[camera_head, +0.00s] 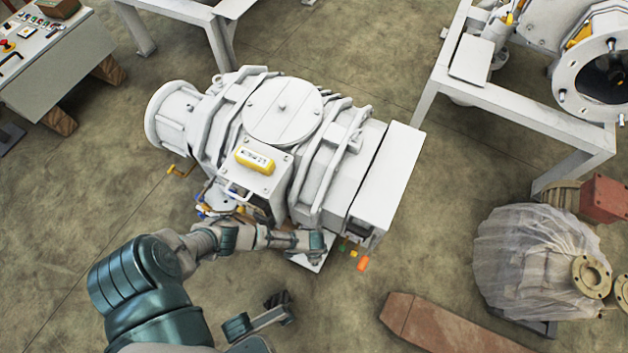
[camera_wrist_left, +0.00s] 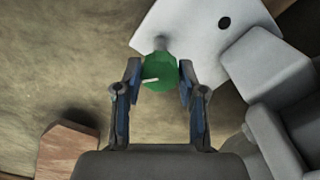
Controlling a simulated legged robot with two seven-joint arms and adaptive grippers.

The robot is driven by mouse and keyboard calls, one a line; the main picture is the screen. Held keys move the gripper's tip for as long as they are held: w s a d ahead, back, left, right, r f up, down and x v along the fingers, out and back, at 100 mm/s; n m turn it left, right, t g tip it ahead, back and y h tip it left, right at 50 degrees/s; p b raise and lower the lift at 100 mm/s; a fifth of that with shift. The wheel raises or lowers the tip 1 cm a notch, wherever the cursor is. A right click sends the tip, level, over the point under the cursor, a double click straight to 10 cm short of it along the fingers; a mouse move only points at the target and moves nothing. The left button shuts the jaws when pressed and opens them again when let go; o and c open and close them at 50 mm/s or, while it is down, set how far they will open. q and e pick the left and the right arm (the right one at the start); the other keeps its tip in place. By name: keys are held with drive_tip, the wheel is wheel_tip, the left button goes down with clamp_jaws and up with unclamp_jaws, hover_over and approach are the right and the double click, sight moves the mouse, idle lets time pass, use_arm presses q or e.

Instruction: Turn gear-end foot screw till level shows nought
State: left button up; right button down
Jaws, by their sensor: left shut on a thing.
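In the left wrist view a green faceted knob (camera_wrist_left: 160,68) with a white mark sits beside a pale plate with a dark hole (camera_wrist_left: 224,23). My left gripper (camera_wrist_left: 160,84) is shut on this knob, one finger on each side. In the head view my left arm reaches to the near lower edge of the white screw vacuum pump (camera_head: 325,165); its fingers are hidden there. A yellow level (camera_head: 255,160) lies on the pump's small top plate; its reading is too small to tell. My right gripper (camera_head: 265,318) seems to be low in the head view, apart from the pump; its jaws are unclear.
An orange knob (camera_head: 362,264) stands out at the pump's near right corner. A brown beam (camera_head: 455,325) and a wrapped machine (camera_head: 535,255) lie at right. White stands (camera_head: 510,115) and a control desk (camera_head: 50,60) stand behind.

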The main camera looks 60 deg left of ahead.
use_arm(q)
drive_tip(key=shift+s+f, duration=0.1)
drive_tip(key=shift+s, duration=0.05)
drive_tip(key=o, duration=1.1)
drive_tip(key=shift+o, duration=0.2)
drive_tip(key=shift+r, duration=0.6)
wheel_tip(320, 180, up, 11)
drive_tip(key=shift+f, duration=0.15)
